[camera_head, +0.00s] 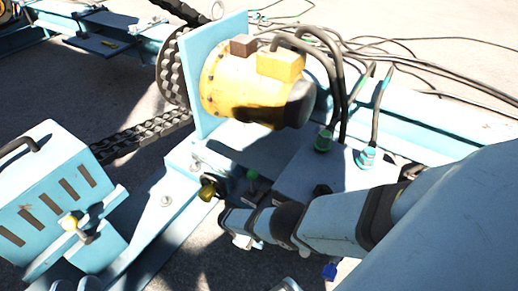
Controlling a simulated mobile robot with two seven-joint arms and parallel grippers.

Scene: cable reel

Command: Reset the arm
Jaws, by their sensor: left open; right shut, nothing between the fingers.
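One of my arms, which I take to be the right, reaches in from the right edge across the lower middle. Its dark and pale-blue end, my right gripper (236,222), is shut and empty. It is beside the blue machine frame (165,203), below the yellow motor (240,85); I cannot tell whether it touches anything. My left gripper is not clearly seen. Small grey rounded shapes show at the bottom left edge, and I cannot tell what they belong to.
A slotted blue box (55,190) stands at the left. Black cables (345,85) run from the motor to green and teal connectors (323,141) on a blue box. A dark chain (145,134) crosses behind. Bare concrete floor (60,90) shows at the upper left.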

